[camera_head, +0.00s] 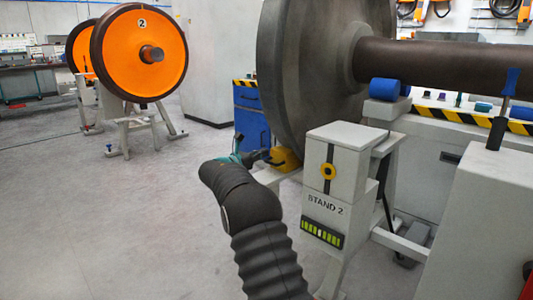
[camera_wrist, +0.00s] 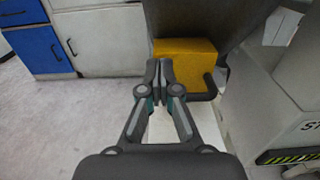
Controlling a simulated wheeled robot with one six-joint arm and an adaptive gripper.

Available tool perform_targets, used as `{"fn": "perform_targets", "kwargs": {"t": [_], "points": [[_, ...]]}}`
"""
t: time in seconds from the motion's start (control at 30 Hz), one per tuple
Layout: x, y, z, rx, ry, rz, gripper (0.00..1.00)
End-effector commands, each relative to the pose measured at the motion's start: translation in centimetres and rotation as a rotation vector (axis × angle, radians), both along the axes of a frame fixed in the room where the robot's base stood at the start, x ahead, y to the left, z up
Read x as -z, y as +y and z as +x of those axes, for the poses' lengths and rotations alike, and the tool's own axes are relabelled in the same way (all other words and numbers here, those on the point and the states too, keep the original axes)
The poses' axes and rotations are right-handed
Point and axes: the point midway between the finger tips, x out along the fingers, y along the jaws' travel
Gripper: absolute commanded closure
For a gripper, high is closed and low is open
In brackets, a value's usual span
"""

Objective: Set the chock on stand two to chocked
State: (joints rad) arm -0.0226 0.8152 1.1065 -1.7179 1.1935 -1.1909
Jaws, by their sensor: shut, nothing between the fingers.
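The yellow chock (camera_head: 285,159) lies low beside the large grey wheel (camera_head: 290,80) at stand two. In the wrist view the chock (camera_wrist: 186,62) is a yellow block against the dark wheel, with a dark handle (camera_wrist: 208,90) at its right. My gripper (camera_head: 262,157) is at the chock's left side. In the wrist view my gripper (camera_wrist: 160,68) has its fingertips together, empty, at the chock's near left edge. I cannot tell whether they touch it. Stand two (camera_head: 334,165) is a grey post labelled STAND 2 with a yellow round knob.
A blue cabinet (camera_head: 250,115) stands behind the wheel. An orange wheelset (camera_head: 140,60) on its own stand is at the back left. A grey block with a blue-handled lever (camera_head: 505,95) is at the right. The floor at the left is clear.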

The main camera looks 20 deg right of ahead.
Motion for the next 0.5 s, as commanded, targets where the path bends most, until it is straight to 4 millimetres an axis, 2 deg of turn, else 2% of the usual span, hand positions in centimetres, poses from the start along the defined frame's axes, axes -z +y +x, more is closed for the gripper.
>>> {"fn": "perform_targets", "kwargs": {"t": [0.03, 0.3, 0.5], "points": [[-0.1, 1.1, -0.3, -0.002, 0.001, 0.000, 1.00], [-0.1, 6.5, -2.6, -0.005, 0.002, -0.001, 1.00], [-0.1, 9.1, -3.9, -0.002, 0.000, 0.000, 1.00]]}}
